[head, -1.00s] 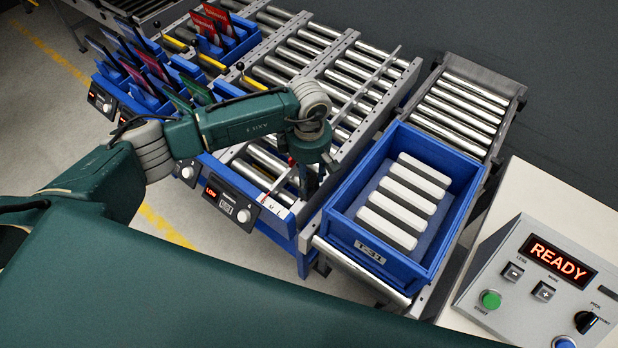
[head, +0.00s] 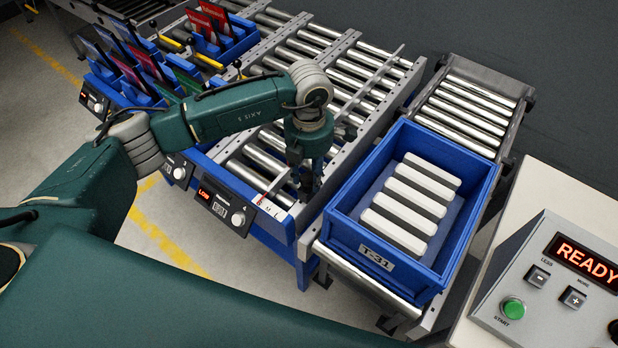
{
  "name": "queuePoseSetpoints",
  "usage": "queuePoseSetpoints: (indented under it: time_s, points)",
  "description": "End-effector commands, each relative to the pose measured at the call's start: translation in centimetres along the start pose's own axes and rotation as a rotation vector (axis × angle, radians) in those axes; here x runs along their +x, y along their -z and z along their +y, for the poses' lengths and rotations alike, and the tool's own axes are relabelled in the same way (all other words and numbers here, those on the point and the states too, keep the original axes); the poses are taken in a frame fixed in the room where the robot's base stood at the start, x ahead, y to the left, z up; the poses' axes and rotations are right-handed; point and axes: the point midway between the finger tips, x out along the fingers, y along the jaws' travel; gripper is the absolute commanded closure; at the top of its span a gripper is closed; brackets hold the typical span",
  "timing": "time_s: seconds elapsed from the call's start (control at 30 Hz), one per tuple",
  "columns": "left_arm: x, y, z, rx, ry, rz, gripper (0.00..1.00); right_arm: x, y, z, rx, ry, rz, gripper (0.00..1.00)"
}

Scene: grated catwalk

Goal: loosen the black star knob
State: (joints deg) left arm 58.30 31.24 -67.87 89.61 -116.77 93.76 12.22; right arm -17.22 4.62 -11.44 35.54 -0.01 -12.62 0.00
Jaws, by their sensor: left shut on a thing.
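My left arm comes in from the left and bends down over the roller conveyor. My left gripper (head: 307,182) points down at the front end of the lane, beside the slanted metal guide rail (head: 352,100) and a small scale plate (head: 270,207) marked with letters. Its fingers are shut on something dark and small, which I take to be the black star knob. The fingers and wrist hide it, so its shape and turn cannot be made out. My right gripper is not in view.
A blue tote (head: 355,232) labelled T-31 holds several white bars, close right of the gripper. A control box (head: 560,285) reads READY at lower right. Blue racks with coloured cards (head: 215,30) stand at upper left. A display panel (head: 222,205) sits on the conveyor's front.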

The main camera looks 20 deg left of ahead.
Motion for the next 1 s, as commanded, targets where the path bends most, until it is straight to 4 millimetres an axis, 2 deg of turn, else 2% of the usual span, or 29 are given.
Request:
queuePoseSetpoints:
  time_s: [0.03, 0.4, 1.0]
  points:
    - [0.2, -0.1, 0.1, -0.045, -0.003, -0.003, 0.90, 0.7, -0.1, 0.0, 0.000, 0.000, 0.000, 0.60]
    - [0.1, -0.1, 0.1, -0.398, -0.002, -0.004, 0.90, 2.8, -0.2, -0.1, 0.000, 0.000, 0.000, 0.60]
    - [0.0, -0.1, 0.1, -0.953, 0.000, -0.004, 0.91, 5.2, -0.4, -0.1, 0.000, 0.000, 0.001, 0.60]
